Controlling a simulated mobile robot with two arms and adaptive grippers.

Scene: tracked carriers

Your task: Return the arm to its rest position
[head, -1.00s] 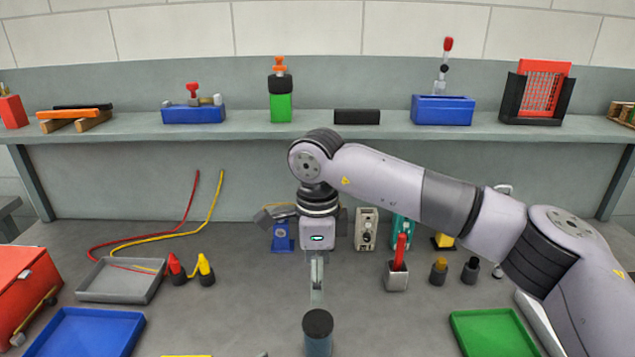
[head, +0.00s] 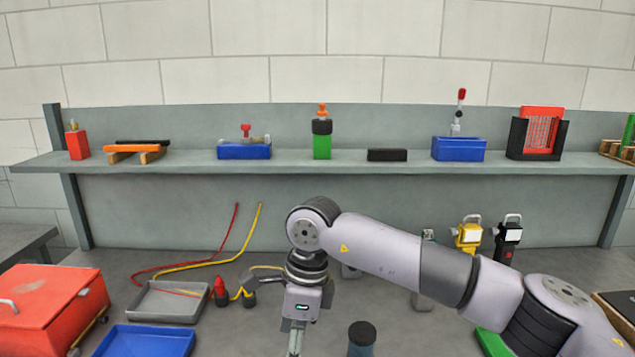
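My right arm comes in from the right and bends down at the middle of the head view. Its gripper (head: 295,341) points down near the bottom edge, seen nearly edge-on, and its tips run to or past the frame edge. I cannot tell whether it is open or shut. A dark-capped blue-grey cylinder (head: 361,338) stands just right of it, apart from it in the picture and cut off by the bottom edge. My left gripper is not in view.
A grey tray (head: 168,303), a blue tray (head: 120,343) and a red toolbox (head: 45,305) are on the left. Red and yellow cables (head: 205,262) lie behind. A yellow lamp (head: 468,233) and a black one (head: 508,238) stand right. A long shelf (head: 290,163) spans the back.

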